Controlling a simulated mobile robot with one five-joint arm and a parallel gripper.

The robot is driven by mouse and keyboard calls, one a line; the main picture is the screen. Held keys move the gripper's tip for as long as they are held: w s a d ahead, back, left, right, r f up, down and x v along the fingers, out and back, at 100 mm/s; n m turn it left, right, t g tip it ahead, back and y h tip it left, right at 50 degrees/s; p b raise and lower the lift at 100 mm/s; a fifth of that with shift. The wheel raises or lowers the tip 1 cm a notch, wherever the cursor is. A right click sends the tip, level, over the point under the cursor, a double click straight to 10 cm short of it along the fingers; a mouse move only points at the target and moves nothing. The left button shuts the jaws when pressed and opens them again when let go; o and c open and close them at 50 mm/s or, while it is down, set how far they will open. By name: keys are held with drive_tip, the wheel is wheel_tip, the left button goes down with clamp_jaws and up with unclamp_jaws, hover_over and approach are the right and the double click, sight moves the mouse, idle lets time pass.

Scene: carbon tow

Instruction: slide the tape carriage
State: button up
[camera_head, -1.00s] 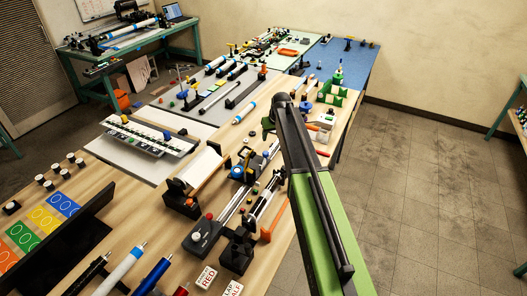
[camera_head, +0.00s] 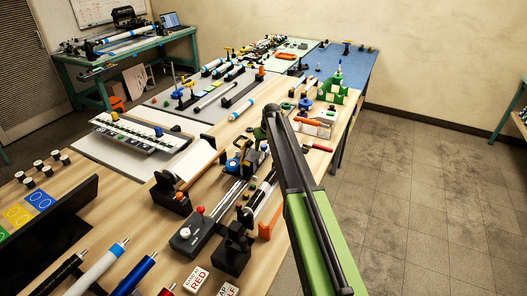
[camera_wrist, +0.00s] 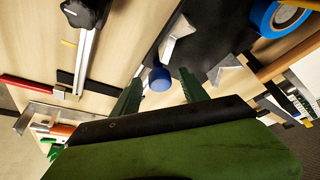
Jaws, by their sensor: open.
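The tape carriage (camera_head: 247,160) is a dark block with a blue tape roll (camera_head: 232,165) at its left side, at the far end of a grey rail (camera_head: 228,200). In the wrist view, the blue tape roll (camera_wrist: 277,17) is at the upper right, and a blue knob (camera_wrist: 160,78) stands on the dark carriage plate (camera_wrist: 205,40). My gripper (camera_wrist: 160,84) is open, its green fingers on either side of the knob in the picture; I cannot tell whether they reach down to it. In the head view, my arm hides much of the gripper (camera_head: 263,128).
The rail's end block with a red knob (camera_head: 200,210) and a black stand (camera_head: 232,250) are nearer. A white roll on a black holder (camera_head: 170,193) lies left of the rail. An orange clip (camera_head: 271,222) and a grey-and-orange tool tray (camera_head: 318,124) are near the right edge.

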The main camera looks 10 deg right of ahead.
drive_tip(key=shift+r, duration=0.1)
clamp_jaws()
idle(1.2)
